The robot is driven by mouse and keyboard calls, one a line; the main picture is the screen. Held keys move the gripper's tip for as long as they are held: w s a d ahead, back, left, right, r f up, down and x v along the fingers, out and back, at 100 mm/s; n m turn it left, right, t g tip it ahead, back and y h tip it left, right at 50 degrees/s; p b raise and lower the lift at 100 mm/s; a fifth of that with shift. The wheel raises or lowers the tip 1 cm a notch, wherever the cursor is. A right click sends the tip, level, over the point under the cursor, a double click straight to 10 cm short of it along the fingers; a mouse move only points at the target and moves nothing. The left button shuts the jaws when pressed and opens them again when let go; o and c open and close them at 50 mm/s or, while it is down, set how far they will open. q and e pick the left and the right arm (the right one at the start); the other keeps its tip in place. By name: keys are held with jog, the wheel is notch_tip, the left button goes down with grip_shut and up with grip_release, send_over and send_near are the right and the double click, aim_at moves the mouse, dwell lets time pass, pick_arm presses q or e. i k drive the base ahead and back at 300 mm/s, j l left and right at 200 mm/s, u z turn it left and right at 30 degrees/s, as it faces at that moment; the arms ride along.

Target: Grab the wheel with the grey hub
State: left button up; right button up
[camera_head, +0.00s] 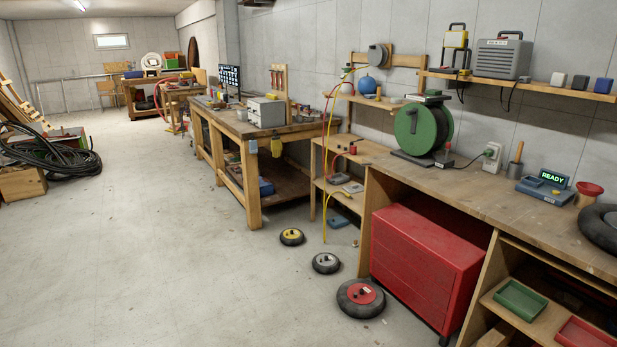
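The wheel with the grey hub (326,263) lies flat on the concrete floor, a black tyre around a light grey centre. It is the middle one of three wheels in a row in front of the benches. A smaller wheel with a yellow hub (291,237) lies farther off to its left. A larger wheel with a red hub (361,298) lies nearer, to its right. The three wheels are apart from one another. Neither of my grippers shows in the head view.
A red drawer cabinet (424,268) stands under the right workbench (480,203), close to the red-hub wheel. A yellow cable (326,190) hangs down to the floor behind the wheels. A coiled black hose (52,157) lies far left. The floor (160,255) left of the wheels is clear.

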aim_at(325, 264)
jog(key=i, duration=2.15)
